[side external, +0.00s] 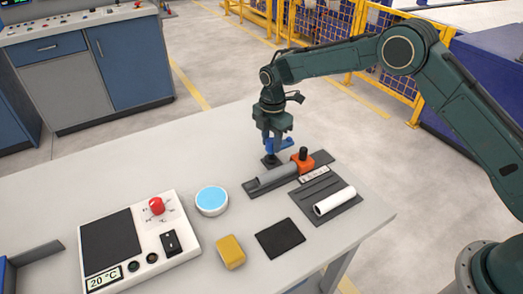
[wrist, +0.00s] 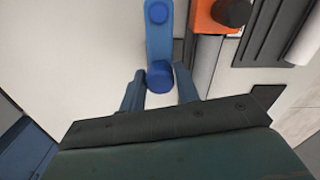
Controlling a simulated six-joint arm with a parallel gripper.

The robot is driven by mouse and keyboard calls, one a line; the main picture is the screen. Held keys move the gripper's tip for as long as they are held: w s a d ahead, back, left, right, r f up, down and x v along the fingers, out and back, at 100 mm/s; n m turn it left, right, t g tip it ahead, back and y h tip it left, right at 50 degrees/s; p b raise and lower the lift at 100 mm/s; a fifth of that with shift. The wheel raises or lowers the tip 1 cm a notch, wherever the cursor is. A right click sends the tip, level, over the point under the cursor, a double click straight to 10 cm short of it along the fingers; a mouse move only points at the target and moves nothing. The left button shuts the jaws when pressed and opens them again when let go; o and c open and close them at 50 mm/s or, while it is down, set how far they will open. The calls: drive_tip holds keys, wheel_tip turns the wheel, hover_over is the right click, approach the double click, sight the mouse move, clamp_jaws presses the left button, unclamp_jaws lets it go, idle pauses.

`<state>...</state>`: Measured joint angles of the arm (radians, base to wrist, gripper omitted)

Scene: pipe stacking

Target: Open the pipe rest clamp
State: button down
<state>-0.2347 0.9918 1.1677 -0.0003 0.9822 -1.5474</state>
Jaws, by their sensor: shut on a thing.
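The pipe rest (side external: 277,176) is a long grey holder on the table, with an orange block (side external: 301,163) carrying a black knob at its right end. The orange block also shows at the top of the wrist view (wrist: 211,18). A blue clamp lever (wrist: 159,42) with a round blue knob (wrist: 159,76) is in the wrist view. My gripper (wrist: 160,92) is shut on that knob, one finger on each side. In the side view my gripper (side external: 272,150) points down just behind the pipe rest. There I cannot clearly separate the blue lever from the fingers.
A white pipe (side external: 334,200) lies on a dark grooved rack (side external: 318,208) at the right. In front are a black pad (side external: 280,238), a yellow block (side external: 230,251), a blue-topped disc (side external: 211,200) and a control box (side external: 140,245). The table's back left is clear.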

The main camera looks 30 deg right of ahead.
sight(272, 140)
drive_tip(key=c, duration=1.1)
unclamp_jaws()
drive_tip(key=shift+r, duration=0.15)
wheel_tip(272, 140, up, 14)
drive_tip(key=shift+f, duration=0.2)
drive_tip(key=shift+d+r, duration=0.1)
